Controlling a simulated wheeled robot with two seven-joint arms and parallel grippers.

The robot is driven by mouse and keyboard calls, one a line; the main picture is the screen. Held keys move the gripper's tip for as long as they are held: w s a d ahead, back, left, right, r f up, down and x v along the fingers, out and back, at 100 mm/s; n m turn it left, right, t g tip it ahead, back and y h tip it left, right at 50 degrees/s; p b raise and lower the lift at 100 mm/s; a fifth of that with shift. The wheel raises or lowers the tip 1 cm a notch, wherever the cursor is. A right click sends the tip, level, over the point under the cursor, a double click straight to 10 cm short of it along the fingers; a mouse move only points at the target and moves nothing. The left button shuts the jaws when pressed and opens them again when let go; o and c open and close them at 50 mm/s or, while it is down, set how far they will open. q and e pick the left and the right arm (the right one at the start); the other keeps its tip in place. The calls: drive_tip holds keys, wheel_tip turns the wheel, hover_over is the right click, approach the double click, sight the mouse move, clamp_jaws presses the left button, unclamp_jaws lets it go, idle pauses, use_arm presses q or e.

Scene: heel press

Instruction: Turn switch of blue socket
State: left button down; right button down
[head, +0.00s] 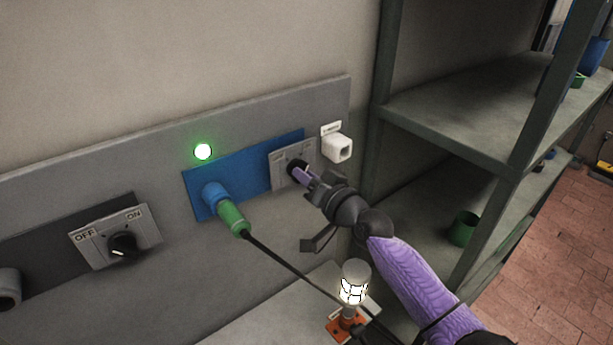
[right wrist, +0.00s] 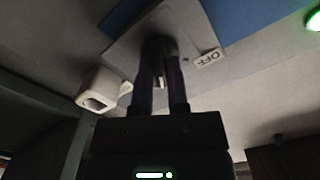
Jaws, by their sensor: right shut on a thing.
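The blue socket's panel (head: 255,163) is on the grey wall board, with a green plug (head: 232,216) in its blue socket (head: 211,194). The switch plate (head: 279,172) is at the panel's right end, and it also shows in the right wrist view (right wrist: 122,48) with an OFF label. My right gripper (head: 302,167) is shut on the black switch knob (right wrist: 158,45) at the plate's middle. The gripper hides most of the knob and part of the plate's lettering. My left gripper is not in view.
A lit green lamp (head: 203,152) is above the blue panel. A second OFF/ON switch (head: 124,246) is at left. A white box (head: 337,147) is right of the plate. A black cable (head: 285,264) runs from the plug toward a caged lamp (head: 354,283). Metal shelves (head: 450,110) stand at right.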

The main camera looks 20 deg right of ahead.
drive_tip(key=shift+f+m, duration=0.1)
drive_tip(key=shift+m, duration=0.4)
drive_tip(key=c, duration=0.6)
unclamp_jaws()
drive_tip(key=p+v, duration=0.1)
drive_tip(key=v, duration=0.9)
